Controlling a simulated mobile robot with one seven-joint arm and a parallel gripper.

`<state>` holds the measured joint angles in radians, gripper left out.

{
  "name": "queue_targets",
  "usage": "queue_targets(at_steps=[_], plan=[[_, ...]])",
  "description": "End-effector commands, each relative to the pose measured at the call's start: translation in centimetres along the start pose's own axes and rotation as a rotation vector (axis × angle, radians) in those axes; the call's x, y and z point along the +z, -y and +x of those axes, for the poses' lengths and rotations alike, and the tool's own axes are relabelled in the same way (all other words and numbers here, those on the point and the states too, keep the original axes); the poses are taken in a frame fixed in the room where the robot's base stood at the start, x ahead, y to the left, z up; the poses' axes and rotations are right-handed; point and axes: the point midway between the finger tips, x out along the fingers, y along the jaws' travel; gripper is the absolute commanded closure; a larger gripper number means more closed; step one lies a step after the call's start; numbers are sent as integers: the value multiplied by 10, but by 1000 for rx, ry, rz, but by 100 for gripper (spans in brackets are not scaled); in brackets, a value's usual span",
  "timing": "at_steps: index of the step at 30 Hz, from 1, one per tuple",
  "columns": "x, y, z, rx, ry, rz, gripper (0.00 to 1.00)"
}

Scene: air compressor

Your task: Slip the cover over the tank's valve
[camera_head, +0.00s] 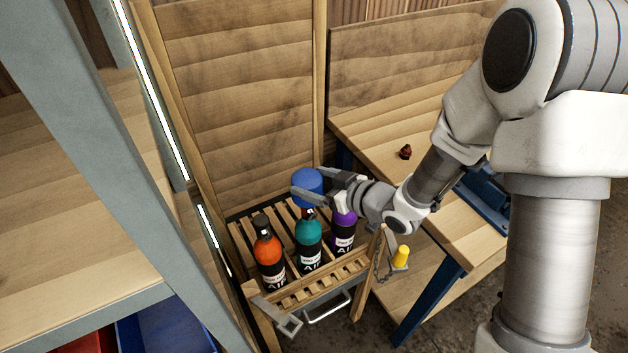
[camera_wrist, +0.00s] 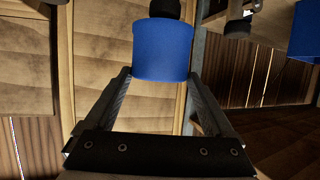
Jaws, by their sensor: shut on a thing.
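My gripper (camera_head: 307,184) is shut on a blue cylindrical cover (camera_head: 306,180). The cover also shows between the fingers in the wrist view (camera_wrist: 162,50). It is held above the rack, over the top of the teal tank (camera_head: 308,243). A dark valve (camera_head: 308,213) shows on the teal tank just below the cover; I cannot tell whether they touch. An orange tank (camera_head: 268,252) with a dark top stands to the left. A purple tank (camera_head: 343,228) stands to the right, its top hidden by my gripper. A black part (camera_wrist: 166,8) shows beyond the cover in the wrist view.
The tanks stand in a slatted wooden rack (camera_head: 322,285) with a front handle. A yellow piece (camera_head: 401,256) and a chain are at its right. A wooden bench (camera_head: 465,215) holds a small dark red item (camera_head: 405,152). A grey-framed shelf (camera_head: 110,130) stands close on the left.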

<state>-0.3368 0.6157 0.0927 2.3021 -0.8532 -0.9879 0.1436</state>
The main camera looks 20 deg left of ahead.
Motion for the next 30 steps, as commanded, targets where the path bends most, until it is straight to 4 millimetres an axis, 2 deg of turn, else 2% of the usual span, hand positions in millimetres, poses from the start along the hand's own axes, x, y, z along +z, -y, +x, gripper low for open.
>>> queue_targets(at_steps=[18, 30], plan=[[3, 0, 1, 0, 0, 0, 65], [17, 0, 7, 0, 0, 1, 65]])
